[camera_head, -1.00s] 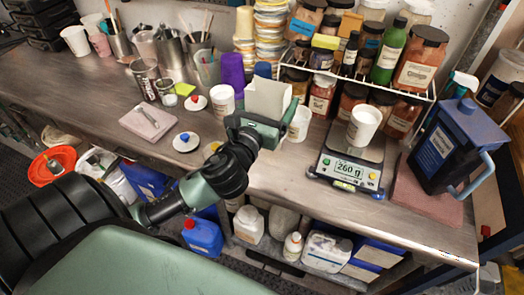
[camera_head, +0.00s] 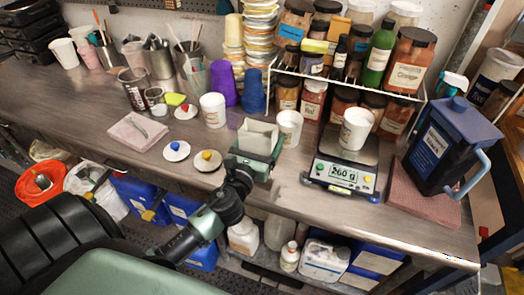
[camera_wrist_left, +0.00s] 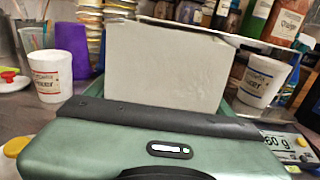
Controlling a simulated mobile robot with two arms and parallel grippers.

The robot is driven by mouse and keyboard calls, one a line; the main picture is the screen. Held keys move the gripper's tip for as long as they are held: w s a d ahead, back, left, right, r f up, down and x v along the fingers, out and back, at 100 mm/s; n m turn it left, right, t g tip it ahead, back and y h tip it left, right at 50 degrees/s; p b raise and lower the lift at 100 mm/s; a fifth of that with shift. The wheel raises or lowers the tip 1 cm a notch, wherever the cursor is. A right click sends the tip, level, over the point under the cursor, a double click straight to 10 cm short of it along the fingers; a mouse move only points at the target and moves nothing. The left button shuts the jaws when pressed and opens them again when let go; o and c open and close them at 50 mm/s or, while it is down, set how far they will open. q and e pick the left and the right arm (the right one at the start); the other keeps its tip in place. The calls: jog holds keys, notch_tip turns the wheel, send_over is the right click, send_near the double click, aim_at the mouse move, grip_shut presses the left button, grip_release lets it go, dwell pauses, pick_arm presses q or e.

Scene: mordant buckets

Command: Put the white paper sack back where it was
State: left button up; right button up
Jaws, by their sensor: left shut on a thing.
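The white paper sack (camera_head: 257,134) is a pale, flat-sided packet, upright in my left gripper (camera_head: 257,154). The green gripper is shut on it and hides its lower part. It is over the bench's front middle, between two white cups; I cannot tell whether its base touches the bench. In the left wrist view the sack (camera_wrist_left: 165,68) rises above the dark edge of the gripper (camera_wrist_left: 160,115). My right gripper is not in view.
White cups stand left (camera_head: 212,110) and right (camera_head: 289,127) of the sack. A lid with a yellow knob (camera_head: 207,160) lies close left of the gripper. Purple (camera_head: 223,84) and blue cups (camera_head: 255,95) stand behind. A scale (camera_head: 340,178) carrying a cup is at right.

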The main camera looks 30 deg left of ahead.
pick_arm(q)
notch_tip(320, 180, down, 3)
jog(key=shift+f+b, duration=0.1)
jog(key=shift+b, duration=0.55)
jog(key=shift+f, duration=0.4)
jog(key=shift+f+b, duration=0.2)
jog(key=shift+b, duration=0.1)
jog(key=o, duration=1.6)
jog(key=shift+r, duration=0.1)
